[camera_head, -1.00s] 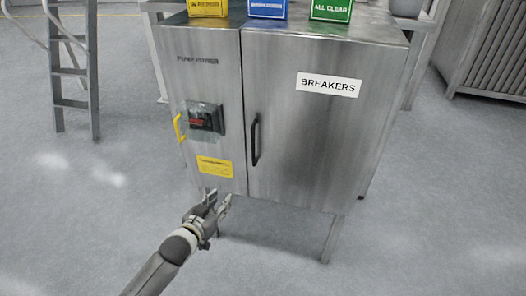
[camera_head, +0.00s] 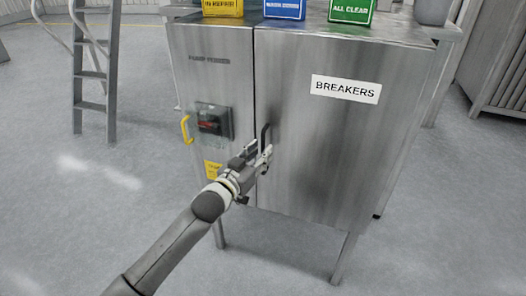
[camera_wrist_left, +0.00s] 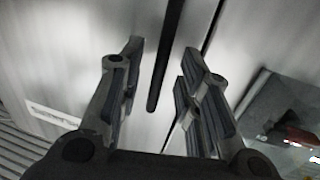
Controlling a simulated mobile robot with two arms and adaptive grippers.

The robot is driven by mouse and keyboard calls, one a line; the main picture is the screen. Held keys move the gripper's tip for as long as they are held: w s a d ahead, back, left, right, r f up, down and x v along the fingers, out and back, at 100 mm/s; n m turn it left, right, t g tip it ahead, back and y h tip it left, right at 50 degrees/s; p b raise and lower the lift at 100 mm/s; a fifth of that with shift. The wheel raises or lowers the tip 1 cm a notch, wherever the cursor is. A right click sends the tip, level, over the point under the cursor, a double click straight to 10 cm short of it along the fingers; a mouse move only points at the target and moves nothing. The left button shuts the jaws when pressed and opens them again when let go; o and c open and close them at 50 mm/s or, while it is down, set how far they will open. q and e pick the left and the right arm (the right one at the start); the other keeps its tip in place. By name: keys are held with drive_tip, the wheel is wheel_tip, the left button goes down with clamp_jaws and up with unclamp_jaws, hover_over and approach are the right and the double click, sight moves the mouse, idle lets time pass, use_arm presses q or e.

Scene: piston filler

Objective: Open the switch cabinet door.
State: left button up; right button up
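The switch cabinet (camera_head: 320,140) is a grey metal box on legs. Its wide right door carries a BREAKERS label (camera_head: 345,89) and looks closed. The door's black vertical handle (camera_head: 265,138) is near the seam with the narrow left panel. My left gripper (camera_head: 262,152) is at the lower part of this handle. In the left wrist view the gripper (camera_wrist_left: 160,85) is open, with the dark handle bar (camera_wrist_left: 165,55) between its two fingers and a gap on both sides. My right gripper is not in view.
Yellow, blue and green boxes stand on top. A ladder (camera_head: 95,75) stands at the left. Floor in front is clear.

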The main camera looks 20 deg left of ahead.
use_arm(q)
drive_tip(key=shift+x, duration=1.2)
drive_tip(key=shift+c, duration=0.4)
clamp_jaws()
